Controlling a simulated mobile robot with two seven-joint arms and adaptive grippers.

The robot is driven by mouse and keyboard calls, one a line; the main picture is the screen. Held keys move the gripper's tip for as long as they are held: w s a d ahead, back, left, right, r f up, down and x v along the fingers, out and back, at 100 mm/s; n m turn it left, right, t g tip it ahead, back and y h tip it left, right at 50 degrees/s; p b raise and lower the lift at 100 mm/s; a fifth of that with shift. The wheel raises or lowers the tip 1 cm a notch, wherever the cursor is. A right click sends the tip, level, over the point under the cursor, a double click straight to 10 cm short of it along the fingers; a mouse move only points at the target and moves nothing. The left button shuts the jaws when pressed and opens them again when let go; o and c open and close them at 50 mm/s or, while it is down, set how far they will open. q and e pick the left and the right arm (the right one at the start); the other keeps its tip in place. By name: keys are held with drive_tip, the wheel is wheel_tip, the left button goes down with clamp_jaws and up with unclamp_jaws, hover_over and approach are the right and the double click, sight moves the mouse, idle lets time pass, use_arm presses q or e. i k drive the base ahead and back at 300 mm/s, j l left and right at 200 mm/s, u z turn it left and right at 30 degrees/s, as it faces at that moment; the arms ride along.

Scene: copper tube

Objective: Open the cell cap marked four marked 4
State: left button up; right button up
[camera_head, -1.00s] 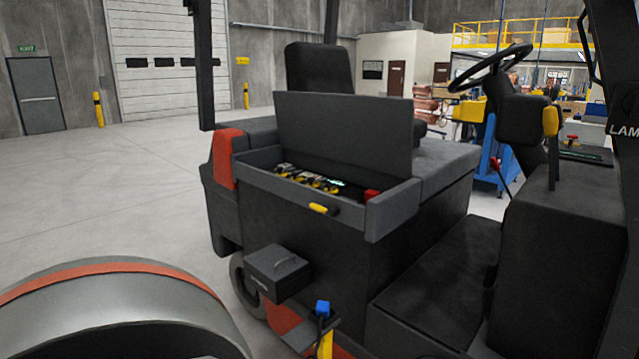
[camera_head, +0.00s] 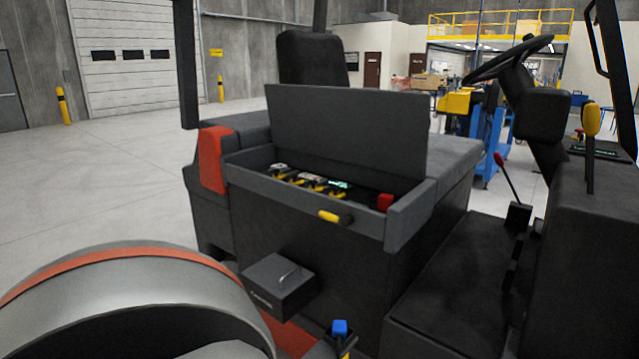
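An open battery compartment (camera_head: 290,203) sits in the side of a dark vehicle, with its black lid (camera_head: 345,130) raised behind it. Inside is a row of small cell parts (camera_head: 305,182) with yellow and pale pieces. Their number marks are too small to read, so I cannot tell which cap is marked 4. A red block (camera_head: 385,202) is at the right end of the compartment. A yellow-and-black piece (camera_head: 330,216) is on its front edge. Neither of my grippers is in view.
A dark box with a handle (camera_head: 278,286) is low in front of the vehicle. A blue-topped item (camera_head: 340,328) is at the bottom edge. The steering wheel (camera_head: 508,60) and a yellow-knobbed lever (camera_head: 592,120) are at right. Free floor (camera_head: 110,175) lies at left.

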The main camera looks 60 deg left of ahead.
sight(335, 193)
drive_tip(key=k+j, duration=0.1)
drive_tip(key=j, duration=0.6)
drive_tip(key=k+j, duration=0.1)
drive_tip(key=j, duration=0.55)
drive_tip(key=k+j, duration=0.1)
drive_tip(key=j, duration=0.6)
drive_tip(key=k+j, duration=0.1)
drive_tip(key=j, duration=0.6)
drive_tip(key=k+j, duration=0.1)
drive_tip(key=j, duration=0.6)
drive_tip(key=k+j, duration=0.1)
drive_tip(key=j, duration=0.55)
drive_tip(key=k+j, duration=0.1)
drive_tip(key=j, duration=0.6)
drive_tip(key=i+l, duration=0.15)
drive_tip(key=l, duration=0.15)
drive_tip(key=i+l, duration=0.2)
